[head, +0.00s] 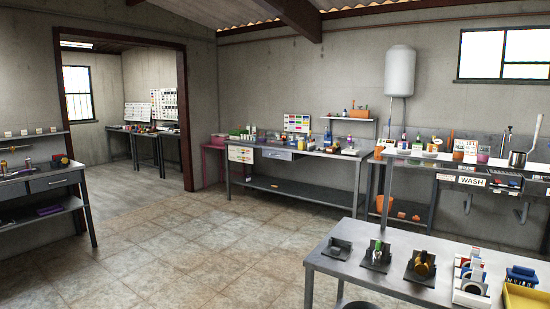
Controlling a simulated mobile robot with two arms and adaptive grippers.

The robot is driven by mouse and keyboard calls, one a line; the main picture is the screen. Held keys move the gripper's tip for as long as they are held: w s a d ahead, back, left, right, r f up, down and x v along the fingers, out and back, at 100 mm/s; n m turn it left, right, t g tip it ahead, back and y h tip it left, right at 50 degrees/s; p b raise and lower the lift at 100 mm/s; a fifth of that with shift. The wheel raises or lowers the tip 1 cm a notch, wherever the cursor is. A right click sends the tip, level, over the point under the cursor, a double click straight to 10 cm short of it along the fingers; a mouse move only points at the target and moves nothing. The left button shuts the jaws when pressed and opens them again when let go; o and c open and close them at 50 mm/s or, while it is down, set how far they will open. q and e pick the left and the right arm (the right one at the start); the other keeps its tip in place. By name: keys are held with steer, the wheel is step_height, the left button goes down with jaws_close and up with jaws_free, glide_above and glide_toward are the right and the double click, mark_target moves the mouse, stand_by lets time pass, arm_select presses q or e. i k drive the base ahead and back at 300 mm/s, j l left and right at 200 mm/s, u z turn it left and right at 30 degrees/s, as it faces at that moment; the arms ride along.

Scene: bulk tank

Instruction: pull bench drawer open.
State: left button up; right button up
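The long metal bench (330,155) stands against the back wall. A grey drawer (277,154) sits under its top, left of centre, and looks shut. A pale panel with coloured labels (241,154) is beside it on the left. Another bench (18,190) at the left edge also has a drawer (55,181) under its top, and that one looks shut too. The frame does not tell which bench the task means. Neither of my grippers is in view.
Open tiled floor (180,240) lies between me and the benches. A metal table (420,254) with several small stands and holders is close at the lower right. A wash bench with a sign (470,181) stands at the right. A doorway opens at the back left.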

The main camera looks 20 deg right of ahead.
mark_target(283, 156)
steer(key=i, duration=0.75)
steer(key=i+z, duration=0.1)
steer(key=i, duration=0.65)
steer(key=i+j, duration=0.1)
steer(key=i, duration=0.6)
steer(key=i+z, duration=0.1)
steer(key=i, duration=0.65)
steer(key=i+j, duration=0.2)
steer(key=i, duration=0.55)
steer(key=i+j, duration=0.1)
steer(key=i, duration=0.65)
steer(key=i+l+z, duration=0.25)
steer(key=i, duration=0.95)
steer(key=i+j+z, duration=0.1)
steer(key=i+z, duration=0.15)
steer(key=i, duration=0.95)
